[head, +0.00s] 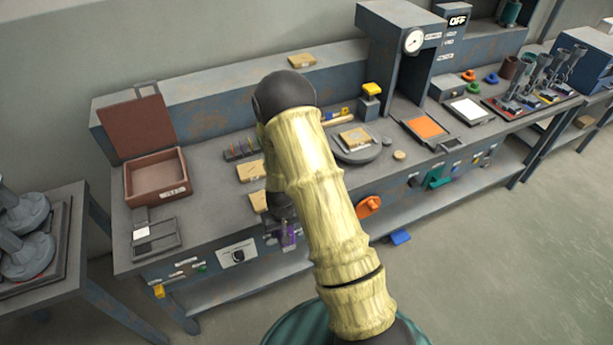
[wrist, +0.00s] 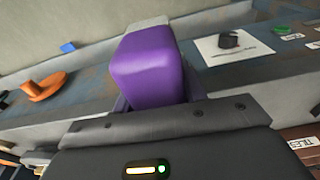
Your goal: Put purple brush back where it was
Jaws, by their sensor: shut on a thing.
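The purple brush (wrist: 150,65) fills the middle of the wrist view as a rounded purple block, with a grey part behind its top. My gripper (wrist: 155,108) is shut on it. In the head view the purple brush (head: 290,236) shows small at the bench's front edge, beside my gripper (head: 283,222), partly hidden by my arm. A white plate with a dark knob (head: 238,254) is on the bench front, left of the brush; it also shows in the wrist view (wrist: 230,42). I cannot tell whether the brush touches the bench front.
An orange piece (head: 368,206) sticks out from the bench front to the right, and a green one (head: 438,177) further along. A blue piece (head: 400,237) lies on the lower shelf. An open brown box (head: 157,178) stands on the bench's left. Floor at right is clear.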

